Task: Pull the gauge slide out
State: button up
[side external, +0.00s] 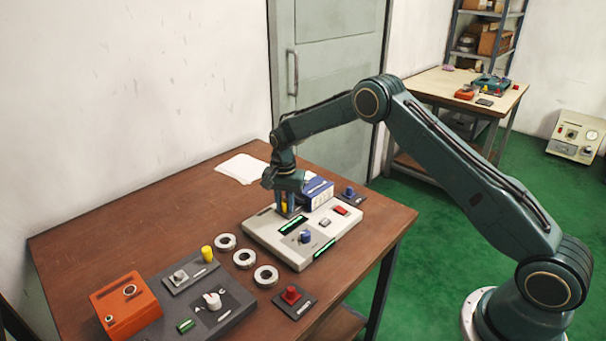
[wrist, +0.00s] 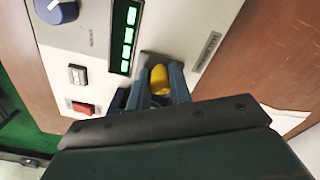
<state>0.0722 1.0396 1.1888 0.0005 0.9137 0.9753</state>
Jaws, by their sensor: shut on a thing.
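The gauge slide's yellow knob (wrist: 159,80) sits between the two fingers of my gripper (wrist: 163,88) in the wrist view. My gripper is shut on it. In the side view my gripper (side external: 287,207) points down at the back left part of the light grey gauge box (side external: 268,239), and a bit of yellow shows between the fingers. The slide's track and lower part are mostly hidden by the fingers. The box also shows in the wrist view (wrist: 88,52), with a lit green display (wrist: 125,38) beside my fingers.
A blue box (side external: 318,190) stands close to the right of my gripper. Several bearing rings (side external: 244,259) lie in front of the gauge box. A dark panel (side external: 212,305) and an orange box (side external: 126,305) are at the front left. The table's left part is clear.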

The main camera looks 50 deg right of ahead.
jog(key=shift+a, duration=5)
jog(key=shift+o, duration=0.2)
jog(key=shift+a+r, duration=0.1)
jog(key=shift+a, duration=0.3)
jog(key=o, duration=0.6)
jog(key=shift+o, duration=0.2)
jog(key=shift+d, duration=0.1)
notch_tip(320, 180, up, 7)
